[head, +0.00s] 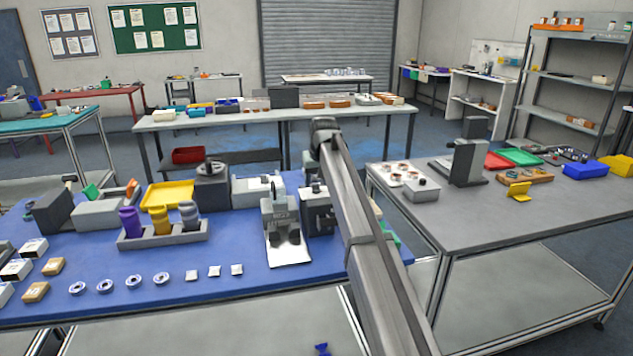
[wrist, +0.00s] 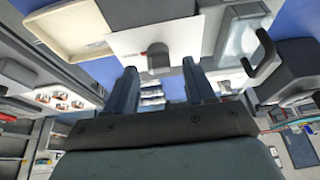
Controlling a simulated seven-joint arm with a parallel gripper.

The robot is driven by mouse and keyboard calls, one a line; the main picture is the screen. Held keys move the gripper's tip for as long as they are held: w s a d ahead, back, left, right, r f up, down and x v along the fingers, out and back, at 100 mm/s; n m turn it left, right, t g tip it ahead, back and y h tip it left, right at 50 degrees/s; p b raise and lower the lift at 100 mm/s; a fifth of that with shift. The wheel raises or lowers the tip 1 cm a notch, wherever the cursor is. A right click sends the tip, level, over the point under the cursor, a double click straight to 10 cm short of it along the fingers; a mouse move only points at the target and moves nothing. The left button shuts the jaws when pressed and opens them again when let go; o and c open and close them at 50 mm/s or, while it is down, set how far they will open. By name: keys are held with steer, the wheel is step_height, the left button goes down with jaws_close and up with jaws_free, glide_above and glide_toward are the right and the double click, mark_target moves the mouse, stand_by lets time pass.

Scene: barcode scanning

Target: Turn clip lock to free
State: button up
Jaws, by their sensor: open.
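In the wrist view, my gripper (wrist: 158,73) is open, with its two dark fingers spread apart. A small dark grey rounded knob (wrist: 156,56), which may be the clip lock, stands on a white panel (wrist: 122,42) with a small red marking. The knob appears between the fingertips; no contact shows, and the distance cannot be told. Its turned position is unclear. In the head view, my arm reaches over the blue-topped bench, and its end cannot be made out clearly. A light grey device (head: 281,211) stands there on a pale plate (head: 291,257).
On the blue bench (head: 215,290) are a yellow tray (head: 167,193), a rack (head: 165,239) with purple, yellow and grey holders, and several small rings and boxes. A grey bench (head: 500,217) at right holds coloured bins. A black curved handle (wrist: 262,58) is right of the fingers.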

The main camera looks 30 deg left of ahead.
steer(key=shift+w+a+f, duration=0.1)
steer(key=shift+f, duration=0.3)
jaws_close()
stand_by(0.4)
